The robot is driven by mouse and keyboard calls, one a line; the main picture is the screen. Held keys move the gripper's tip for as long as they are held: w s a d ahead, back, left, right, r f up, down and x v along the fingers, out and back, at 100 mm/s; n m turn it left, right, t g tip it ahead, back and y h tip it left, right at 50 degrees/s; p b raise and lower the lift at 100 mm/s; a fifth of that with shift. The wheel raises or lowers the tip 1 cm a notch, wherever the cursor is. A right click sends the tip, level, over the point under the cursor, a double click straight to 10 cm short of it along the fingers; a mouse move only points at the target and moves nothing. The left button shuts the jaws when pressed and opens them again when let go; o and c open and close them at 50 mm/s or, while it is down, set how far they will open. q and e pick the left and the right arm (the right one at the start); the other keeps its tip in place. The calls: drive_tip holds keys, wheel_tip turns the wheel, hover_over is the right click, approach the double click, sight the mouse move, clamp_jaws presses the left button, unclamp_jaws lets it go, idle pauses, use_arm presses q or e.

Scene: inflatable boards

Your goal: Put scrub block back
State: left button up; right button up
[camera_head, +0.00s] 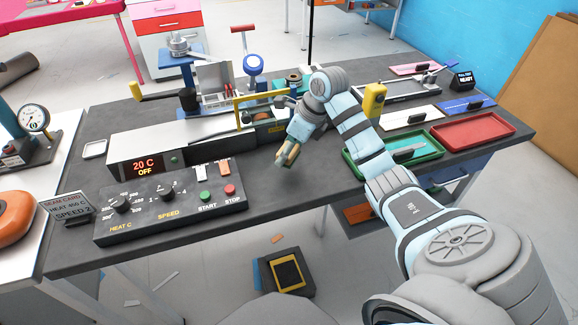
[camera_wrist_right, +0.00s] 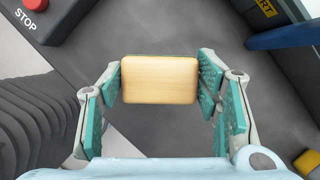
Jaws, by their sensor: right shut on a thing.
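The scrub block (camera_wrist_right: 160,80) is a tan wooden block with rounded corners. In the right wrist view it sits between the teal finger pads of my right gripper (camera_wrist_right: 162,82), which is shut on it. In the head view my right gripper (camera_head: 288,154) points down over the grey bench, right of the control panel, and a tan edge of the block shows at its fingers. The block's underside is hidden. I cannot tell how high it is above the bench. My left gripper is not in view.
The control panel (camera_head: 168,207) with START and STOP buttons lies left of the gripper. A machine with a yellow guard (camera_head: 240,112) stands behind. A green tray (camera_head: 352,167) with a pale tool and an empty red tray (camera_head: 472,131) lie to the right. Bare bench (camera_head: 262,180) surrounds the gripper.

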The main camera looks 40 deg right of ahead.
sight(289, 173)
drive_tip(key=f, duration=0.5)
drive_tip(key=shift+s+f+b, duration=0.1)
drive_tip(key=shift+s+b, duration=0.1)
drive_tip(key=shift+b, duration=0.15)
drive_tip(key=shift+w, duration=0.1)
drive_tip(key=shift+f, duration=0.1)
drive_tip(key=shift+f, duration=0.1)
drive_tip(key=o, duration=1.1)
drive_tip(key=shift+o, duration=0.2)
drive_tip(key=shift+r, duration=0.35)
drive_tip(key=p+v, duration=0.1)
drive_tip(key=v, duration=1)
drive_tip(key=shift+s+r+p, duration=0.25)
drive_tip(key=shift+r+p, duration=0.1)
